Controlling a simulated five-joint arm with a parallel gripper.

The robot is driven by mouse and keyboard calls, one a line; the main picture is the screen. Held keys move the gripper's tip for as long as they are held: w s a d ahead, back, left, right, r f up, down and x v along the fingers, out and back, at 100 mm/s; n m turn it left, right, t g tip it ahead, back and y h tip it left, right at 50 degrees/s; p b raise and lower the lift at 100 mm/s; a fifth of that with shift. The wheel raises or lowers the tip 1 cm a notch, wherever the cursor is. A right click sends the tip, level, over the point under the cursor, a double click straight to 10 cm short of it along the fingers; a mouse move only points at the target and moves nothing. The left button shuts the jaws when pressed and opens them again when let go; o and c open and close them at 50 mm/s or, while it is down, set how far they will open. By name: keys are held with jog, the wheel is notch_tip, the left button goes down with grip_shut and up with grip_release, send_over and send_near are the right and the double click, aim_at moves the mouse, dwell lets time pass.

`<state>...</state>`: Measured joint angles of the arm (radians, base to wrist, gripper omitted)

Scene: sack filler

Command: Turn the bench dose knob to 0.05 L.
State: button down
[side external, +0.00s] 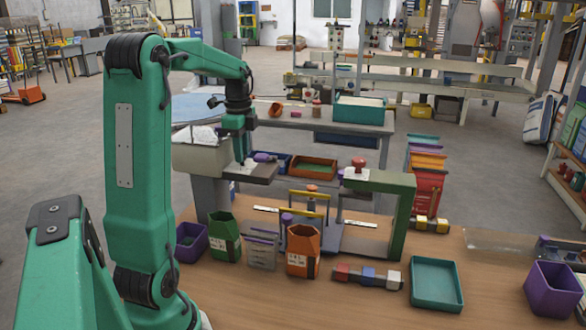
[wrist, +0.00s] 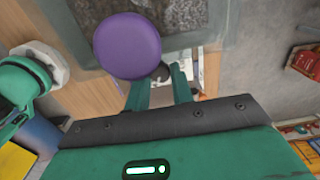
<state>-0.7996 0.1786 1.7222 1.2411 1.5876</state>
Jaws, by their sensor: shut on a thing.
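The dose knob (wrist: 161,72) is a small dark round piece in the wrist view, partly hidden by a purple round cap. In the side view my gripper (side external: 243,163) points down at the dark bench-like ledge (side external: 249,174) left of centre; the knob cannot be made out there. The knob's pointer and any dose marks are not readable.
The purple cap (wrist: 127,46) stands close beside my fingers. A red knob (side external: 358,162) stands on the green-framed machine at right. An orange tray (side external: 312,168) lies behind.

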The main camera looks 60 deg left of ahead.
dwell(0.4)
jog(key=c, duration=1.2)
grip_release()
jog(key=shift+r, duration=3.95)
jog(key=shift+d, duration=0.1)
